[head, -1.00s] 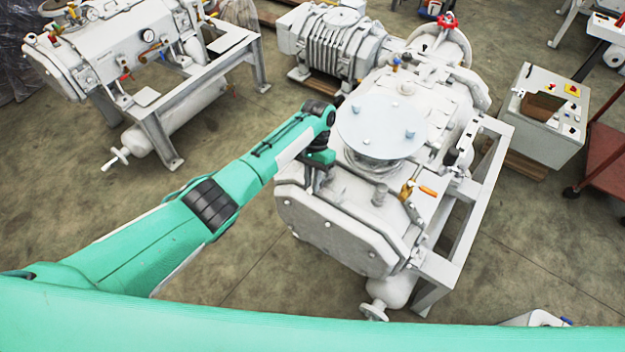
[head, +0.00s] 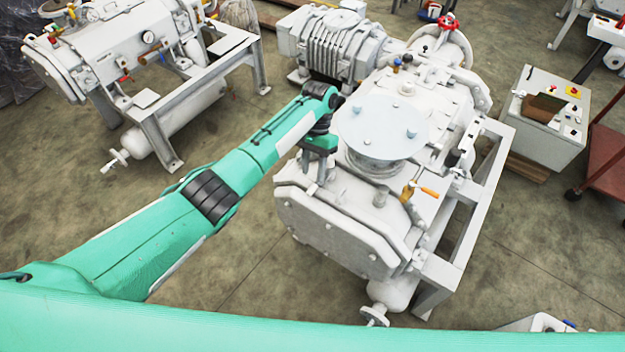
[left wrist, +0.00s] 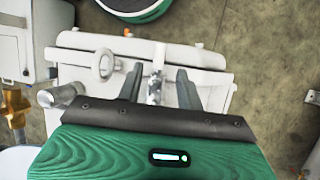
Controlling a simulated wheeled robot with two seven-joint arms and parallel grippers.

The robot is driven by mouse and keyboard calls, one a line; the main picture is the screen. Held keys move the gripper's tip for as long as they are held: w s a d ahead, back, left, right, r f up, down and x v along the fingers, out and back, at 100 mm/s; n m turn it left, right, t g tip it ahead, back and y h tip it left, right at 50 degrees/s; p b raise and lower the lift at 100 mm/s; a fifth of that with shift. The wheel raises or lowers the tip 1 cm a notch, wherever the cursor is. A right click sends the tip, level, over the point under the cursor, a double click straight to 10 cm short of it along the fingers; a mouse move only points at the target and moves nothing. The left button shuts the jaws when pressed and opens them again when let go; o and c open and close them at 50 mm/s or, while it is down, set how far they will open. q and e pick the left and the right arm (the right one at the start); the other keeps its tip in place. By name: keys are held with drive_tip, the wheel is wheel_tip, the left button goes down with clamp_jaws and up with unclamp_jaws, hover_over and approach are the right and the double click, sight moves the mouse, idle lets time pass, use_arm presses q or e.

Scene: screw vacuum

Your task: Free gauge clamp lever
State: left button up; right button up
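The grey-white vacuum pump (head: 335,225) stands in the middle of the head view, with a round plate (head: 378,125) on top. My left gripper (head: 315,186) points down over its near left top edge, beside the round plate. In the left wrist view the two dark fingers of my left gripper (left wrist: 158,88) are apart. A small shiny metal fitting (left wrist: 155,84) stands between them with gaps on both sides; it may be the clamp lever, but I cannot tell. The arm and gripper hide this spot in the head view. My right gripper is not in view.
In the left wrist view, a ring (left wrist: 104,66) and a grey cylinder (left wrist: 58,95) lie left of the fingers. A control box (head: 545,115) stands right.

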use_arm(q)
drive_tip(key=v, duration=0.9)
drive_tip(key=shift+r+p, duration=0.3)
drive_tip(key=shift+p, duration=0.15)
drive_tip(key=shift+w, duration=0.1)
